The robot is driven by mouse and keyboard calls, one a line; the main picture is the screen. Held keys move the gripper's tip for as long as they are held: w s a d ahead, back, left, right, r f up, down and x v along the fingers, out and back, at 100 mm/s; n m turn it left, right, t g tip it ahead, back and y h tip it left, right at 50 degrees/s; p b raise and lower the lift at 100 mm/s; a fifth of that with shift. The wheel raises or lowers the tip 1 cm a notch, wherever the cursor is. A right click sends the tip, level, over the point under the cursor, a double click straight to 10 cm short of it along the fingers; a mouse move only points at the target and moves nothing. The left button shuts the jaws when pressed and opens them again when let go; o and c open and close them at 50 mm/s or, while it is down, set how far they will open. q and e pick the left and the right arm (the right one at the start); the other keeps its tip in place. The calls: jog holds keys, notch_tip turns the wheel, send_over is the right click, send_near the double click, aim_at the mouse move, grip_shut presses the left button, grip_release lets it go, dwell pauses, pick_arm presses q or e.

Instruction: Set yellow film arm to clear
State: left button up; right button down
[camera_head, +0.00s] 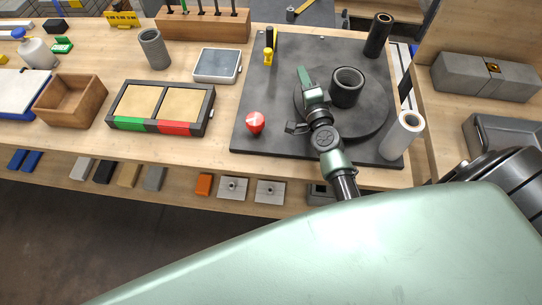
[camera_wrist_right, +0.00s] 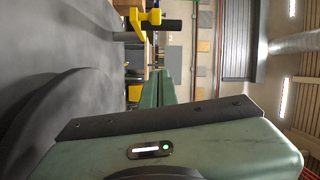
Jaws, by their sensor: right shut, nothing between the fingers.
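The yellow film arm (camera_head: 268,56) is a small yellow piece beside a short black post at the back left of the dark square plate (camera_head: 262,90). A yellow piece with a black cylinder, apparently this arm, also shows in the right wrist view (camera_wrist_right: 152,18), near the top. My right gripper (camera_head: 304,74) is over the plate, to the right of and nearer than the yellow arm, apart from it. Its fingers are shut and empty, pointing toward the back. The exact setting of the arm is too small to tell. My left gripper is not in view.
A dark hollow cylinder (camera_head: 347,86) stands on the round turntable (camera_head: 370,115), close right of my gripper. A red knob (camera_head: 255,123) is at the plate's front left. A white roll (camera_head: 402,136) and a black roll (camera_head: 378,35) stand along the right.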

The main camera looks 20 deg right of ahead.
jog(key=s+a+f+n+g+y, duration=0.1)
jog(key=s+a+n+g+y, duration=0.1)
jog(key=s+a+n+y, duration=0.1)
jog(key=s+a+f+n+g+y, duration=0.2)
jog(key=s+a+n, duration=0.1)
jog(key=a+n, duration=0.3)
jog(key=s+a+f+n+g+y, duration=0.1)
jog(key=s+a+n+g+y, duration=0.1)
jog(key=a+n, duration=0.3)
jog(key=shift+s+a+f+y, duration=0.15)
jog(key=shift+s+a+y, duration=0.25)
jog(key=shift+a, duration=0.15)
jog(key=shift+s+a+f+y, duration=0.15)
jog(key=shift+s+a+y, duration=0.25)
jog(key=shift+a, duration=0.15)
jog(key=s+f+n+g, duration=0.1)
jog(key=s, duration=0.1)
jog(key=s+a+n+g, duration=0.1)
jog(key=s, duration=0.1)
jog(key=s+f+n+g, duration=0.1)
jog(key=s, duration=0.1)
jog(key=shift+a+f, duration=0.15)
jog(key=shift+f, duration=0.15)
jog(key=shift+s+f+h, duration=0.2)
jog(key=shift+s+h, duration=0.1)
jog(key=shift+s, duration=0.15)
